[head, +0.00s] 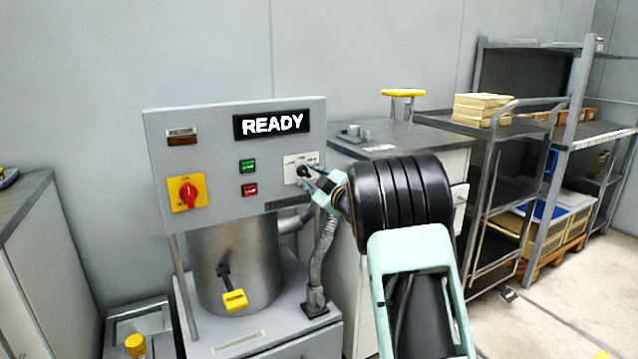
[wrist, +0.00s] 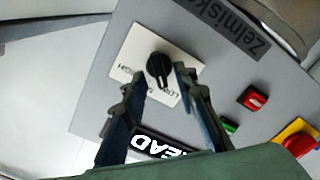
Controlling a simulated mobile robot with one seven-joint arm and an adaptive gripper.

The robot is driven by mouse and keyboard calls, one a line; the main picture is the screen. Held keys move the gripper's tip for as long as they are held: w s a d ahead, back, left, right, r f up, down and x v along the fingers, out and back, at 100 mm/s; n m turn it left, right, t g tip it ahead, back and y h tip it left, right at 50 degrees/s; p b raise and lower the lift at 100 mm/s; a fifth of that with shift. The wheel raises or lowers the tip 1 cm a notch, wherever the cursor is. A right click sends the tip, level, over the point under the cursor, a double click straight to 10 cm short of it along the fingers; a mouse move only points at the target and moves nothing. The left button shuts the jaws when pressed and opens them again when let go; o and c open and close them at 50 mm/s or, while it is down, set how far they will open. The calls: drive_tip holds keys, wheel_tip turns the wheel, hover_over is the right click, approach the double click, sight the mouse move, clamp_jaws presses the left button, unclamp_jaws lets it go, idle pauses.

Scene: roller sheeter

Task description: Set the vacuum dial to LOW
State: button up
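The vacuum dial is a black knob (head: 303,171) on a white plate at the right of the grey control panel. In the wrist view the knob (wrist: 160,68) sits on its white plate (wrist: 135,50), with LOW and HIGH lettering partly readable. I cannot tell clearly which mark the knob points to. My gripper (head: 314,181) is at the dial in the head view. In the wrist view its fingers (wrist: 160,76) are apart, one on each side of the knob's near edge, with a gap visible. I cannot tell whether either finger touches it.
The panel (head: 220,135) also carries a lit READY display (head: 271,123), a green button (head: 247,166), a red button (head: 250,190) and a red-on-yellow rotary switch (head: 187,193). A hose (head: 323,250) runs below the dial. A cabinet and a cart (head: 500,130) stand to the right.

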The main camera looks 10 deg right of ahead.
drive_tip(key=v, duration=1.1)
idle(0.3)
